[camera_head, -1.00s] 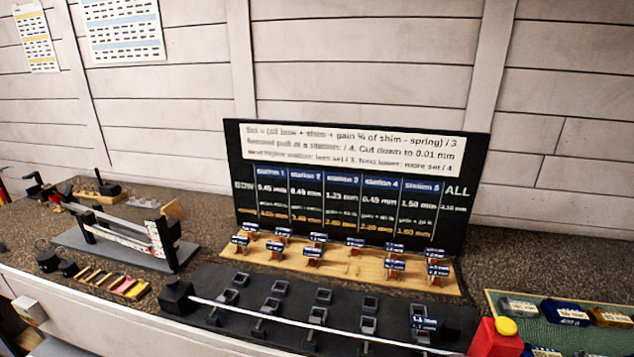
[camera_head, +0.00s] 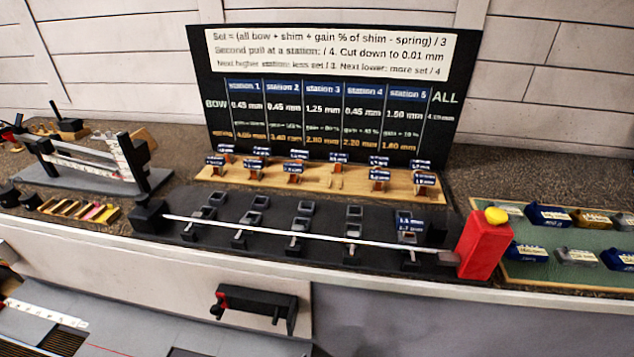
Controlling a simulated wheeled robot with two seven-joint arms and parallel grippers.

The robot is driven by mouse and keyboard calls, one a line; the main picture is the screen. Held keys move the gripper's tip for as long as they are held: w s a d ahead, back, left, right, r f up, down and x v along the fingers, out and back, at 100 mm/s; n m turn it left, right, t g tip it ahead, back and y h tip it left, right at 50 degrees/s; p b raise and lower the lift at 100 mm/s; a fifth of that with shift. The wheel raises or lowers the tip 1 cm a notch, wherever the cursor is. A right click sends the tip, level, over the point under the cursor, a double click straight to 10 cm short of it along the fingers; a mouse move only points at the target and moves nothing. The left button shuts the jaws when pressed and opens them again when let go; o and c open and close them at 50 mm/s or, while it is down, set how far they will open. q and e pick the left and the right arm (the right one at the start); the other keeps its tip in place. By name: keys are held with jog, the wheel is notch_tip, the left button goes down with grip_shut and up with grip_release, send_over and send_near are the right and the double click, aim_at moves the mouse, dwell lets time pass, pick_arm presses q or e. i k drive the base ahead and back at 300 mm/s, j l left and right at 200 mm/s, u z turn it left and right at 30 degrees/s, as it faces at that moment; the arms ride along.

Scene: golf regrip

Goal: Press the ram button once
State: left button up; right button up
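The ram is a red block (camera_head: 484,246) at the right end of the black press bed (camera_head: 275,248). A yellow button (camera_head: 496,215) sits on its top. A long pale shaft (camera_head: 300,233) lies across the bed from a black block (camera_head: 150,216) at the left to the ram. A blue-labelled piece (camera_head: 410,222) stands at the bed's right-hand station. Neither of my grippers shows in the view.
A wooden rack (camera_head: 330,182) of labelled shims stands behind the bed, before a black board (camera_head: 325,100) with figures. A green mat (camera_head: 540,268) with labelled blocks lies right of the ram. A measuring stand (camera_head: 95,160) is at the left. A black bracket (camera_head: 262,308) is on the bench front.

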aim_at(494, 215)
jog(key=z, duration=1.25)
